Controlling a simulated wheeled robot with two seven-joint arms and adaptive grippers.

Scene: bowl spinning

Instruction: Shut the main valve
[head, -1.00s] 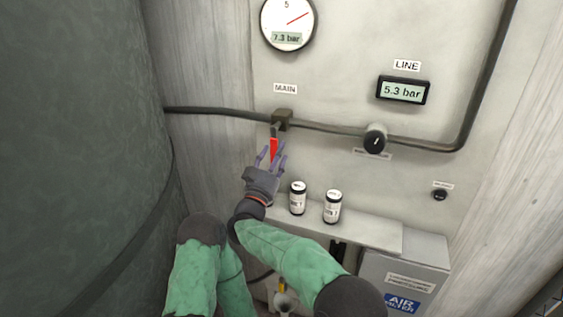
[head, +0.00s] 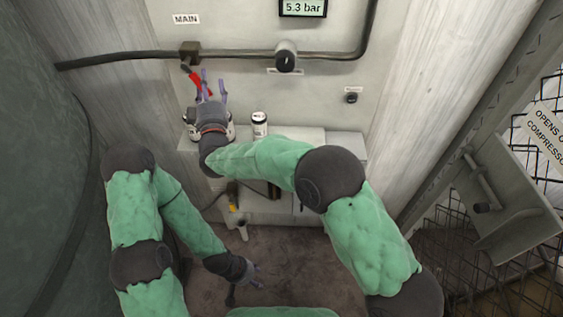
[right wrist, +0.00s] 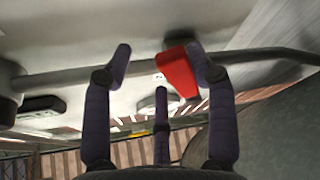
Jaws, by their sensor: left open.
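The main valve is a dark block (head: 190,50) on the pipe under the MAIN label (head: 186,19), with a red lever (head: 196,80) slanting down and to the right. My right gripper (head: 213,88) is at the lever, fingers spread. In the right wrist view the red lever (right wrist: 179,72) lies between my right gripper's open fingers (right wrist: 160,75), close to the right-hand finger; I cannot tell if they touch. My left gripper (head: 254,276) is open and low over the floor, away from the valve.
A can (head: 259,124) stands on the ledge (head: 300,141); others are partly hidden behind my right gripper. A black knob (head: 286,58) sits further right on the pipe. The LINE display (head: 303,7) reads 5.3 bar. A large dark tank (head: 40,170) fills the left side.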

